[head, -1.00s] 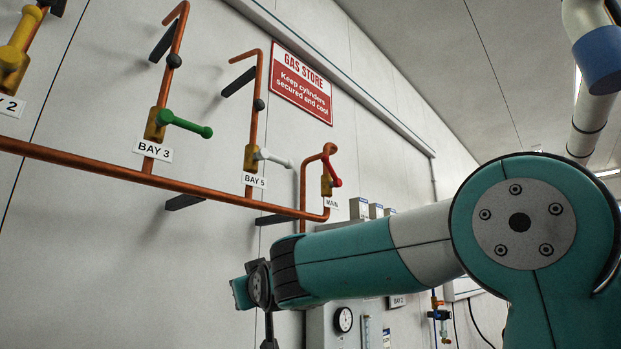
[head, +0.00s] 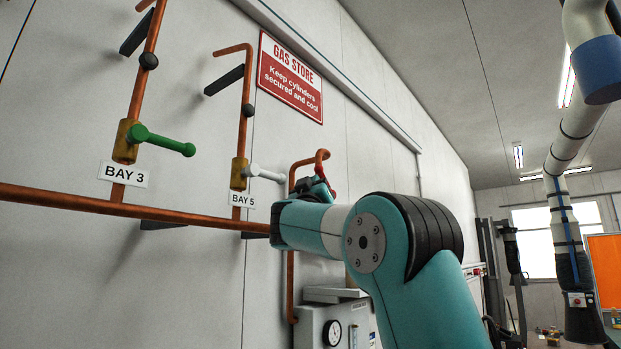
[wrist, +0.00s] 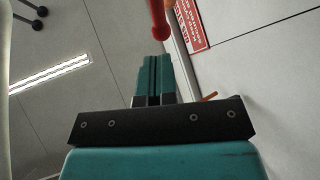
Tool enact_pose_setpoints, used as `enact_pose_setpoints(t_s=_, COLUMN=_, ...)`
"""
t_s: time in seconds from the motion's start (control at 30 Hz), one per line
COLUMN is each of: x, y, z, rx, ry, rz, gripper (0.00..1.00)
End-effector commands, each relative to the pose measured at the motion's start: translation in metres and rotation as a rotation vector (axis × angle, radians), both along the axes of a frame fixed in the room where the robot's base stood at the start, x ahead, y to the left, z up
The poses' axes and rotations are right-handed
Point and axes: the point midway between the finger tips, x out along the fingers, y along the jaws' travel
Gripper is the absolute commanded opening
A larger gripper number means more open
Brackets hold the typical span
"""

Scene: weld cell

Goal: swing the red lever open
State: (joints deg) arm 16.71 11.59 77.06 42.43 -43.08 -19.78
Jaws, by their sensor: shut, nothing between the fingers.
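The red lever (head: 321,172) is on the copper pipe at the end of the manifold in the head view, mostly hidden behind my arm. In the wrist view the red lever (wrist: 158,16) comes down from the top edge and ends in a round knob. My gripper (wrist: 154,58) is shut and empty, with its fingertips just below the knob in that picture. I cannot tell whether they touch it. In the head view my gripper is largely hidden by my own wrist.
A green lever (head: 160,141) at Bay 3 and a white lever (head: 266,174) at Bay 5 stick out left of my arm. A copper pipe (head: 60,199) runs along the wall. A grey box with a gauge (head: 332,333) is below.

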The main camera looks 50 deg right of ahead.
Motion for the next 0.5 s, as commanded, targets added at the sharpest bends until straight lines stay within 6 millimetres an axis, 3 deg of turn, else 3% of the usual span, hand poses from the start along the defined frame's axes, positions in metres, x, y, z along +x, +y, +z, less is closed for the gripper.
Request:
enact_pose_setpoints(t_s=0.03, x=0.004, y=-0.006, z=0.014, rx=0.0, ry=0.002, rz=-0.002, gripper=0.0)
enact_pose_setpoints(t_s=0.13, x=0.009, y=-0.014, z=0.023, rx=0.0, ry=0.001, rz=0.001, gripper=0.0)
enact_pose_setpoints(t_s=0.5, x=0.019, y=-0.028, z=0.034, rx=0.001, ry=0.001, rz=0.003, gripper=0.0)
